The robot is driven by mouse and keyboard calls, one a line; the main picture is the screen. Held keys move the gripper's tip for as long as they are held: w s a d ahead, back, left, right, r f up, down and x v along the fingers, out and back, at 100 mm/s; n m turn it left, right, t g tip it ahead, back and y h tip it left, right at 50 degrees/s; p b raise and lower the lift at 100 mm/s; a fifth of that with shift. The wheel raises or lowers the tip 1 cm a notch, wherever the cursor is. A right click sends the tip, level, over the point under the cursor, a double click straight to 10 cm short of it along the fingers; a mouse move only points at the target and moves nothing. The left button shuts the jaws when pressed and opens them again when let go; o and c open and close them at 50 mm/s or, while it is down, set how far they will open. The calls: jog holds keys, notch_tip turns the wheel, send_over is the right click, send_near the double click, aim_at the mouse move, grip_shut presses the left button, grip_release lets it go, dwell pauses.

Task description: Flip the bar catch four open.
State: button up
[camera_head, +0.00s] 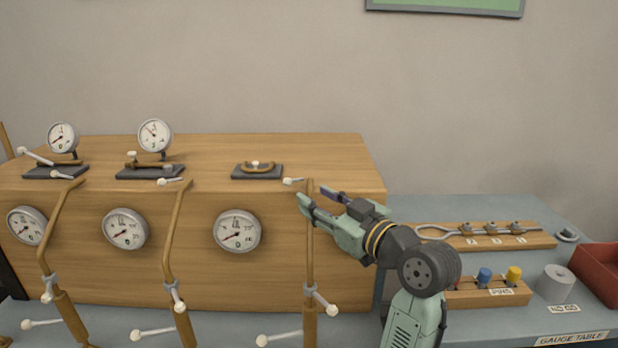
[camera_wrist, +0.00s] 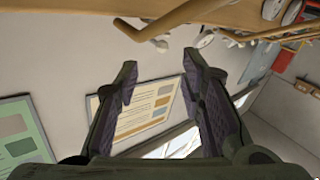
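Several brown bars with pale collars and white-knobbed levers stand along the front of the wooden box (camera_head: 340,160). The rightmost bar (camera_head: 310,250) has a lever (camera_head: 322,302) low down. A small white-tipped catch (camera_head: 292,181) sits at the box's top edge beside that bar's top. I see no number marking catch four. My gripper (camera_head: 313,197) is open and empty near the top of the rightmost bar, partly in front of it; contact cannot be told. In the wrist view, my gripper (camera_wrist: 158,68) has its fingers apart, with a brown bar (camera_wrist: 185,18) and a white knob (camera_wrist: 162,46) beyond.
Dials such as the front right gauge (camera_head: 237,231) are set in the box face. A dark-based brown handle (camera_head: 257,171) lies on top. At right, the gauge table (camera_head: 440,206) carries a tool rack (camera_head: 490,241), a pin block (camera_head: 480,297), a grey cylinder (camera_head: 556,283) and a red bin (camera_head: 598,270).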

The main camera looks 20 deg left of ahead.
aim_at(290, 182)
jog(key=p+x, duration=0.3)
jog(key=x, duration=0.6)
jog(key=shift+a+r, duration=0.15)
jog(key=shift+a, duration=0.3)
jog(key=shift+w+a, duration=0.25)
jog(key=shift+a, duration=0.05)
grip_shut()
